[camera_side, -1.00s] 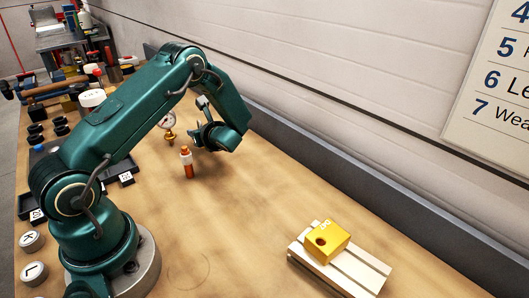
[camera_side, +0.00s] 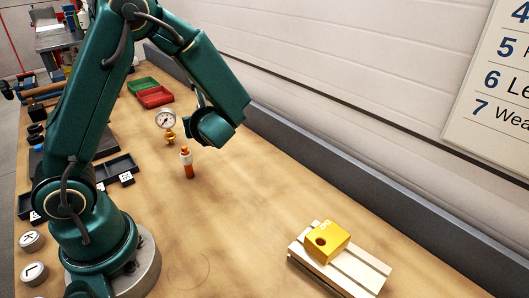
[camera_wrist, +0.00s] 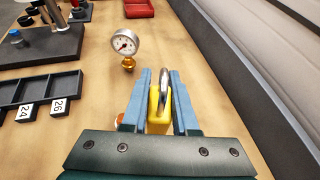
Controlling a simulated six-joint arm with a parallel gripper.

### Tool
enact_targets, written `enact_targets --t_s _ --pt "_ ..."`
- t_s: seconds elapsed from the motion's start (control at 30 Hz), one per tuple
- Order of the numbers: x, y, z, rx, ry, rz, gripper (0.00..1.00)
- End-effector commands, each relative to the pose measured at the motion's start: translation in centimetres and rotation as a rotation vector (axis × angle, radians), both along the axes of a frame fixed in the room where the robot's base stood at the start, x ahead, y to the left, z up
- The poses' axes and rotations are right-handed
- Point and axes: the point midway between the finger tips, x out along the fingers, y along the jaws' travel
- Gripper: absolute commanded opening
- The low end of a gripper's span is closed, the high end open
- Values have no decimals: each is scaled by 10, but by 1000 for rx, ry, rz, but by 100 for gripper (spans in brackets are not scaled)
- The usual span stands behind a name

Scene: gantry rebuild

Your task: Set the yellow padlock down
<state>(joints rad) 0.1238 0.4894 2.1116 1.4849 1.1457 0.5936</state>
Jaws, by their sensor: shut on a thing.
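The yellow padlock (camera_wrist: 154,105) with its silver shackle stands between the two blue fingers of my gripper (camera_wrist: 160,95) in the wrist view. The fingers are shut on it, one on each side. The shackle points up and away, toward the far side of the bench. In the side view my wrist is over the back half of the wooden bench (camera_side: 235,210), and it hides the fingers and the padlock. I cannot tell how high the padlock is above the bench.
A pressure gauge (camera_wrist: 124,43) stands just beyond my gripper. An orange-and-white bottle (camera_side: 187,165) stands close by. A yellow block (camera_side: 325,240) sits on a pale rail (camera_side: 355,272). Red (camera_side: 155,97) and green (camera_side: 143,84) trays lie farther back. The bench's middle is clear.

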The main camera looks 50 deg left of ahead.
Motion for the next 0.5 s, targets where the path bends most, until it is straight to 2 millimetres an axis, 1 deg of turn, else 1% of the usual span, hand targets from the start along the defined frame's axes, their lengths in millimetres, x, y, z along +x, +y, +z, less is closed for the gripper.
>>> enact_targets --t_s 0.03,0.1,0.27,0.37,0.5 --pt "-6 -10 2 2 1 -32 0" --pt "-15 -19 3 4 1 -61 0" --pt "-27 -29 6 11 -2 -102 0" --pt "-28 -34 4 11 -3 -111 0" --pt "-18 -48 -6 12 0 -116 0"
